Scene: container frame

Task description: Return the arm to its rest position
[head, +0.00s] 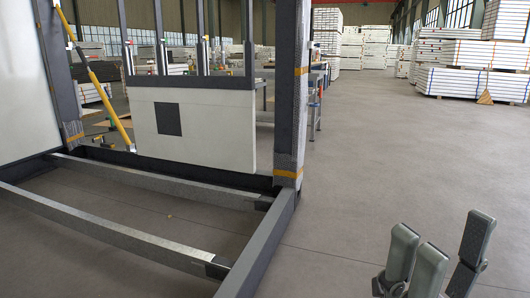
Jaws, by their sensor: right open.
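My right gripper (437,252) stands at the lower right of the head view, with its grey fingers pointing up. The fingers are spread apart, and nothing shows between them. It is well to the right of the container frame and appears apart from it. My left gripper is not in the view.
A dark steel container frame (262,240) with floor beams fills the left side. A white panel (205,130) and a yellow brace (97,82) are on it. Stacks of wrapped boards (475,85) stand at the back right. The grey floor (385,150) between is clear.

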